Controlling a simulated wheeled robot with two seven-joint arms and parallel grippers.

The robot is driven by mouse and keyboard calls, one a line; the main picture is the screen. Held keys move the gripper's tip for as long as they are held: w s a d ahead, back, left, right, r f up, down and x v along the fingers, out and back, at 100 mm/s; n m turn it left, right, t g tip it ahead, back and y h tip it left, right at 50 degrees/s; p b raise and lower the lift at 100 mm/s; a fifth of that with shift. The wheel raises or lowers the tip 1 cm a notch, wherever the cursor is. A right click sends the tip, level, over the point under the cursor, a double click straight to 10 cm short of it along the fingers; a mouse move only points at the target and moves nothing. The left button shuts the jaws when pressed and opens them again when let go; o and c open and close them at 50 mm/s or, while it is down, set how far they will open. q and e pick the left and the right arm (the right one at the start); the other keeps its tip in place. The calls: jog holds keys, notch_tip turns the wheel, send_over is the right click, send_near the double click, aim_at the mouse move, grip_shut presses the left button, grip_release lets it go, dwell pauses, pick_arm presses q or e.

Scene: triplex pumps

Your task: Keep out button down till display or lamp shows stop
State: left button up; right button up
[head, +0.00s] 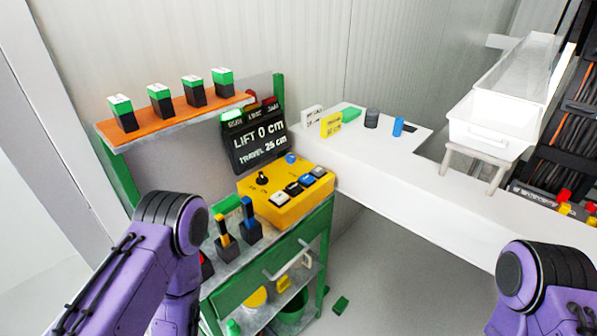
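A yellow control box (290,208) sits on top of a green cart. Its face carries a black toggle (262,178), a round blue knob (290,158) and a row of white, black and blue buttons (293,188). The button labels are too small to read, so I cannot tell which is the out button. Behind the box a black display (258,142) reads "LIFT 0 cm" and "TRAVEL 25 cm". On its top edge a green lamp (232,116) looks bright, with darker reddish lamps (268,101) beside it. My purple arms show at lower left and lower right; neither gripper is visible.
An orange shelf (180,115) with several green-and-black blocks stands left of the display. Yellow and blue upright pieces (248,215) stand in front of the box. A white counter (420,190) with small items and a white bin (488,130) lies to the right.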

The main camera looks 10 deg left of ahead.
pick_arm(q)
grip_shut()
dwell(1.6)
